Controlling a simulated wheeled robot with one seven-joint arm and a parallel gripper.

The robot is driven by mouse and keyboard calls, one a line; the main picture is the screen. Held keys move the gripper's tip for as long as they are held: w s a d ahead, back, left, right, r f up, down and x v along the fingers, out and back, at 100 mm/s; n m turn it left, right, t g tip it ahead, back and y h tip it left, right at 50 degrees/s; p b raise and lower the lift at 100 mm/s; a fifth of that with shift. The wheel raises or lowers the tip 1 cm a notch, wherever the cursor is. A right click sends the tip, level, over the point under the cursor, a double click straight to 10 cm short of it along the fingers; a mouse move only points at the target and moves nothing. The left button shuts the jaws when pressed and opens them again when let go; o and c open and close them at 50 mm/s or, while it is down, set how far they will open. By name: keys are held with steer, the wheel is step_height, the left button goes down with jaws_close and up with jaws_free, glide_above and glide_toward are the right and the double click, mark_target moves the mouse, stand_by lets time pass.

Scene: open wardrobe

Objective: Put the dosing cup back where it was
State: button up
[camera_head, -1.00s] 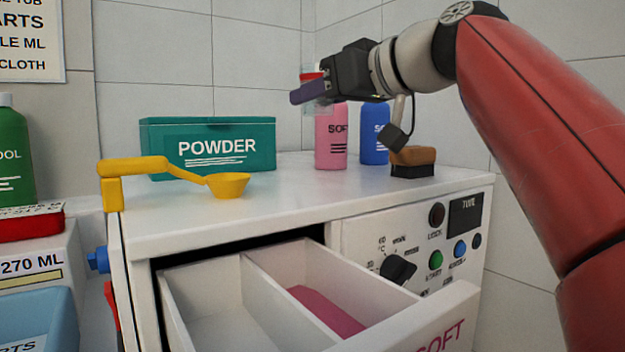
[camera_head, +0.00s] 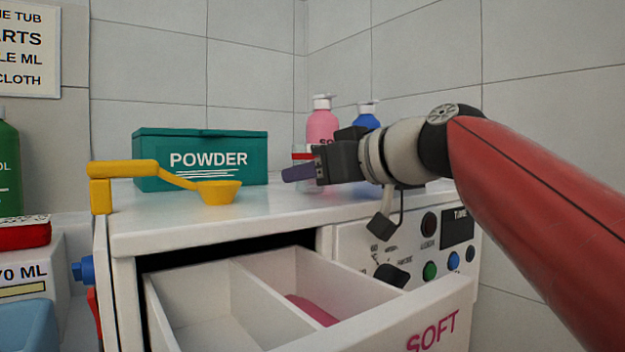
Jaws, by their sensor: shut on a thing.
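The dosing cup (camera_head: 302,156), clear with a red band, is in my gripper (camera_head: 300,173). My gripper is shut on it, and a purple-grey finger covers the cup's middle. The cup looks upright, low over the white machine top (camera_head: 270,213), in front of the pink bottle (camera_head: 322,124). I cannot tell whether its base touches the top. The open drawer (camera_head: 390,325) below has two compartments, with pink liquid (camera_head: 312,309) in the right one.
A teal POWDER box (camera_head: 200,160) stands at the back left of the top. A yellow scoop (camera_head: 219,192) lies near the left edge. A blue bottle (camera_head: 367,115) stands behind my gripper. The top's front middle is clear.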

steer(key=shift+f, duration=0.2)
steer(key=o, duration=1)
steer(key=shift+r, duration=0.1)
steer(key=shift+o, duration=0.2)
steer(key=b+v, duration=0.1)
steer(key=v, duration=0.6)
steer(key=shift+s+d, duration=0.2)
steer(key=shift+s, duration=0.15)
